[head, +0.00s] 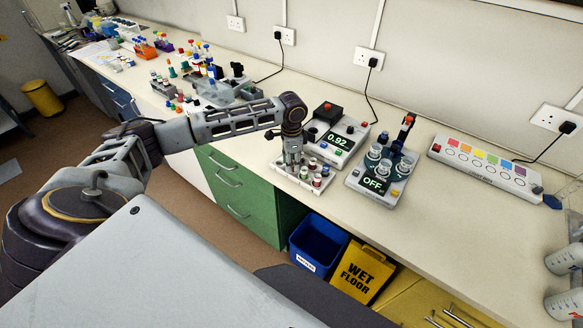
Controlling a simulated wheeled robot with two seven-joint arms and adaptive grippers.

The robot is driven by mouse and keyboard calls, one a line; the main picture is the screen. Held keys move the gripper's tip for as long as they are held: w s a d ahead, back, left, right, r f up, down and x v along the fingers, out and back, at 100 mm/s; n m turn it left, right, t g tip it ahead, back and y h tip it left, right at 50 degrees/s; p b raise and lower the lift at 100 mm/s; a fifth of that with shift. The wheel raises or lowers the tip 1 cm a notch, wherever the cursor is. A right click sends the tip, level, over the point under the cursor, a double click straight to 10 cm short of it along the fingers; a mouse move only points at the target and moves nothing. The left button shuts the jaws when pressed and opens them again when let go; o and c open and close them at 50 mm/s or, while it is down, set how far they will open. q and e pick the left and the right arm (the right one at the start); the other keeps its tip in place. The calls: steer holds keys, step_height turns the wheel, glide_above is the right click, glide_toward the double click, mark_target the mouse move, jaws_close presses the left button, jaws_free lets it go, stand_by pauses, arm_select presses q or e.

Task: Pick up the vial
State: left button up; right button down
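Several small capped vials (317,181) stand upright in a pale rack (290,178) near the front edge of the bench. Their caps differ in colour, some red and some pale or green. My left gripper (292,164) points down over the left part of this rack, close to the vials. Its fingers are small in this view and hide what is between and behind them. I cannot tell whether they hold or touch a vial. My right gripper is not in view.
Behind the rack is a device reading 0.92 (336,140); a device reading OFF (376,183) stands to its right. A strip with coloured squares (487,167) lies further right. Racks and bottles (205,70) crowd the left bench. Bare bench (470,235) lies front right.

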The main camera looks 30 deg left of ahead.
arm_select(q)
steer(key=c, duration=0.7)
steer(key=shift+r, duration=0.1)
steer(key=shift+r+b, duration=0.55)
steer(key=shift+r, duration=4.4)
